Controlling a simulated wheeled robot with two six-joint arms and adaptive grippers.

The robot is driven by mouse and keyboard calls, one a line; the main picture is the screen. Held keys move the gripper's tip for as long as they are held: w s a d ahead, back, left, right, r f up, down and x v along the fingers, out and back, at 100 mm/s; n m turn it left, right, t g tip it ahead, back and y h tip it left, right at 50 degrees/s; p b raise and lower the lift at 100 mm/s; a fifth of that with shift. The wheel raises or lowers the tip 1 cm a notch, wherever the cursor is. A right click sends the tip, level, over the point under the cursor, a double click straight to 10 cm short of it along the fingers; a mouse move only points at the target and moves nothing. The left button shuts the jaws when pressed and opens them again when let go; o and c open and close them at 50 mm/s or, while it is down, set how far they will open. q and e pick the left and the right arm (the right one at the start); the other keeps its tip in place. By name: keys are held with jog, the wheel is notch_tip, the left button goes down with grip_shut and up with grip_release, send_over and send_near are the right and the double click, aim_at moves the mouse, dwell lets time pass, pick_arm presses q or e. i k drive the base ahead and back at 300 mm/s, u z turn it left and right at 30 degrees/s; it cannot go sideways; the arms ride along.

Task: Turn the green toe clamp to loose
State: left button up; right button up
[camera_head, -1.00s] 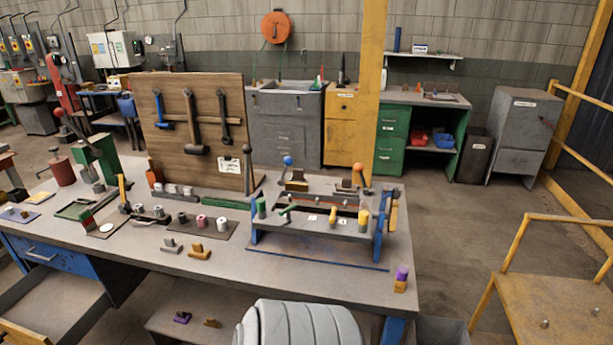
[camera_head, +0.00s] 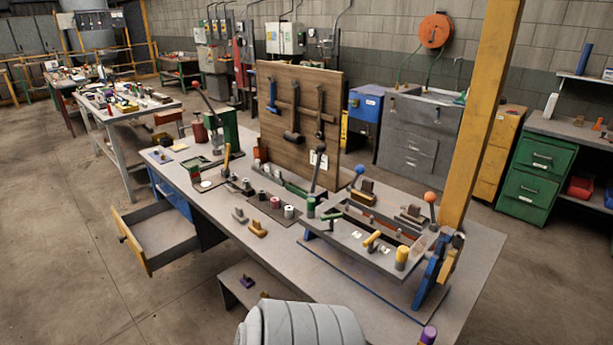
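A grey fixture frame (camera_head: 345,243) stands on the right part of the workbench. On its left front part is a small green bar-shaped piece (camera_head: 332,216), which looks like the green toe clamp. A green cylinder (camera_head: 311,207) stands just left of it. A matching yellow piece (camera_head: 372,240) and yellow cylinder (camera_head: 402,257) sit further right on the same frame. The clamp's loose or tight setting is too small to tell. Neither of my grippers is in view.
The workbench (camera_head: 300,284) also carries a wooden tool board (camera_head: 292,160), a green press (camera_head: 222,133) and small blocks. An open drawer (camera_head: 150,235) juts out at its left front. Floor at left is clear.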

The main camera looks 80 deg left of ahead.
aim_at(331, 217)
jog(key=u, duration=0.95)
jog(key=i, duration=0.8)
jog(key=u, duration=0.9)
